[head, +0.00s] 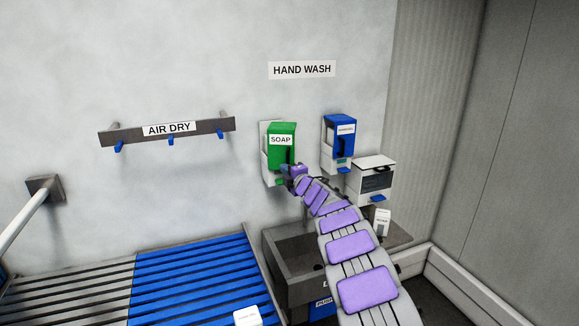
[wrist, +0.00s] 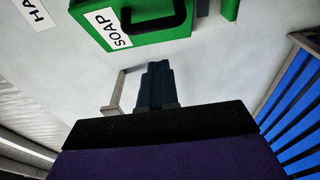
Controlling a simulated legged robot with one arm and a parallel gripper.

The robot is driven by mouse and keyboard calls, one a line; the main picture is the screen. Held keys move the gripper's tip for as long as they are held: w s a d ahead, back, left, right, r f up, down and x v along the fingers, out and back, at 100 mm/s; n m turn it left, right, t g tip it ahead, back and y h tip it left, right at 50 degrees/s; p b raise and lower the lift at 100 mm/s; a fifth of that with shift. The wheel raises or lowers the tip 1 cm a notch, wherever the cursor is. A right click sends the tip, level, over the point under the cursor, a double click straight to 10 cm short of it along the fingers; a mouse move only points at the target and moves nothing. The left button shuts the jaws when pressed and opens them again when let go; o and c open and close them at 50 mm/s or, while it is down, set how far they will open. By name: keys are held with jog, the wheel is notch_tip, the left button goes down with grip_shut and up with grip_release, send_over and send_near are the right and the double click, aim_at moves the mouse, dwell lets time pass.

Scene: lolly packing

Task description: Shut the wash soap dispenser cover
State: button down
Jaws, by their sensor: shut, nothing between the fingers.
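The soap dispenser's green cover (head: 284,153) is on the wall under the hand wash sign, with a white SOAP label and a dark handle. A pale back plate (head: 265,140) shows at its left side. In the wrist view the cover (wrist: 90,22) is at the top, with its black loop handle (wrist: 153,22). I cannot tell how far the cover stands from its back. My gripper (head: 287,169) is just in front of the cover's lower right part, hiding some of it. In the wrist view my gripper (wrist: 153,68) is shut and empty, apart from the handle.
A blue dispenser (head: 338,135) and a white-grey box dispenser (head: 373,181) hang to the right. A grey sink (head: 285,245) is below, with a small white soap pack (head: 382,222) beside it. Blue slats (head: 195,275) lie at lower left. An air dry rack (head: 205,128) hangs left.

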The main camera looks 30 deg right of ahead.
jog(key=shift+w+d+p, duration=0.85)
jog(key=shift+w+d, duration=0.5)
